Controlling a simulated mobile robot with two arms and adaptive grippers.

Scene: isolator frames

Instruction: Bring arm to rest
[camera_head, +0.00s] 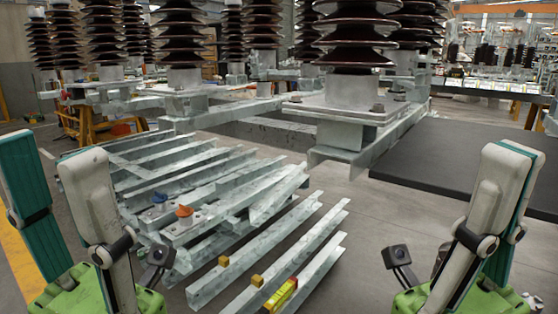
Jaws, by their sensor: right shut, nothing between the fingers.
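My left gripper (48,146) is at the left edge, upright, its two white and teal fingers apart with nothing between them. My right gripper (510,152) is upright at the right, its fingers together with nothing held. Each has a green base at the bottom edge. Both are in front of the steelwork from this view, and no contact with it shows. The arms behind the grippers are out of view.
Grey steel beams (215,190) lie stacked on the floor between the grippers. A yellow spirit level (281,294) lies on the nearest beams. Dark ribbed insulators (355,35) stand on steel frames behind. A black tabletop (450,160) is at the right. Floor (370,220) shows clear at centre right.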

